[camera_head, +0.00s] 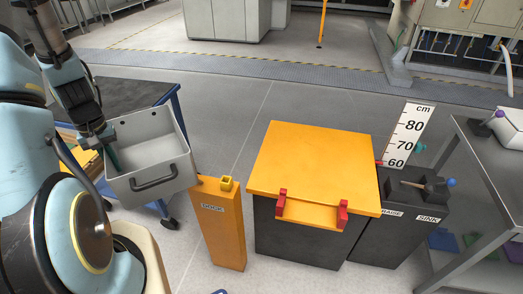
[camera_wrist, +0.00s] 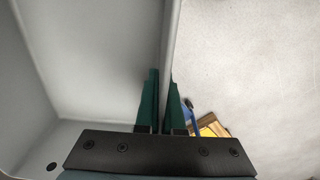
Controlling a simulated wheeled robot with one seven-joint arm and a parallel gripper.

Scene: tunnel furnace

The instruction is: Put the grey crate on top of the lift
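The grey crate (camera_head: 128,192) is at the left in the head view, an open box with a dark handle on its front wall. It looks empty inside. My gripper (camera_head: 110,158) is shut on its left wall; in the wrist view the green fingers (camera_wrist: 162,100) stand on both sides of the grey crate wall (camera_wrist: 169,45). The crate hangs above the floor, beside the dark table. The lift (camera_head: 315,160) stands right of it, a dark box with a flat yellow top and red brackets at the front. Its top is bare.
An orange post (camera_head: 222,225) stands between crate and lift. Right of the lift are a control box (camera_head: 412,205) with a lever, marked RAISE and SINK, and a cm scale (camera_head: 407,135). A dark table (camera_head: 125,95) is behind the crate. A metal table (camera_head: 485,150) stands far right.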

